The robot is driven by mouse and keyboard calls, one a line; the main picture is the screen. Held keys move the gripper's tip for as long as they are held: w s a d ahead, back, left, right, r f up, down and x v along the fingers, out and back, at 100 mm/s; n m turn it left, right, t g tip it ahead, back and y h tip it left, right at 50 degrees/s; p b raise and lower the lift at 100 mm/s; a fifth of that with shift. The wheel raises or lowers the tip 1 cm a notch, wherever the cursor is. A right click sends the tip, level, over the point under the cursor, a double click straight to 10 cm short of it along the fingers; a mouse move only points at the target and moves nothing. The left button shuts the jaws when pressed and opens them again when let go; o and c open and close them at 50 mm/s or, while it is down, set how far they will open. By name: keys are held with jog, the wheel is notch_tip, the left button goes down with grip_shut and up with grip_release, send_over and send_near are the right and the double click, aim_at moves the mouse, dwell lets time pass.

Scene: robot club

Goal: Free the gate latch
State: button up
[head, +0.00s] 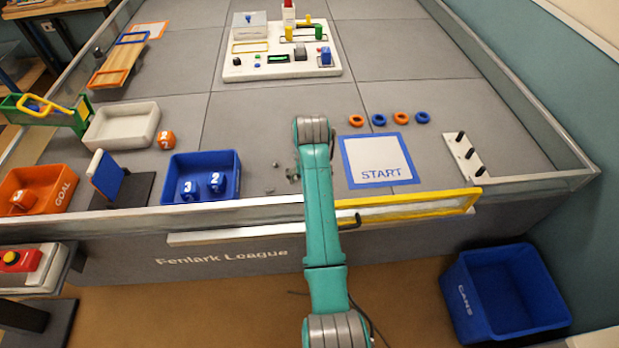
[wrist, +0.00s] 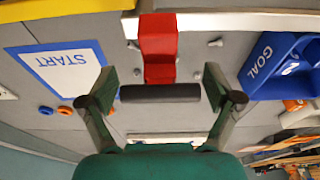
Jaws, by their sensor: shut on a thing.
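The gate latch (wrist: 158,45) shows in the wrist view as a red lever with a dark grey crossbar (wrist: 160,93). My gripper (wrist: 160,89) has one finger at each end of this bar and is shut on it. The yellow gate (head: 410,208) lies along the front edge of the field in the head view, right of my arm; part of it also shows at the top left of the wrist view (wrist: 75,8). In the head view, my teal arm hides the latch and the gripper.
A white START square (head: 378,162) with a blue border lies behind the gate. A blue tray (head: 203,160) with numbered blocks stands left of my arm. Small grey metal bits (head: 291,172) lie beside the arm. A blue CANS bin (head: 478,310) stands on the floor at right.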

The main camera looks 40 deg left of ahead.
dwell(0.4)
jog(key=o, duration=1.4)
jog(key=shift+w, duration=0.1)
jog(key=v, duration=1.2)
jog(key=shift+a, duration=0.1)
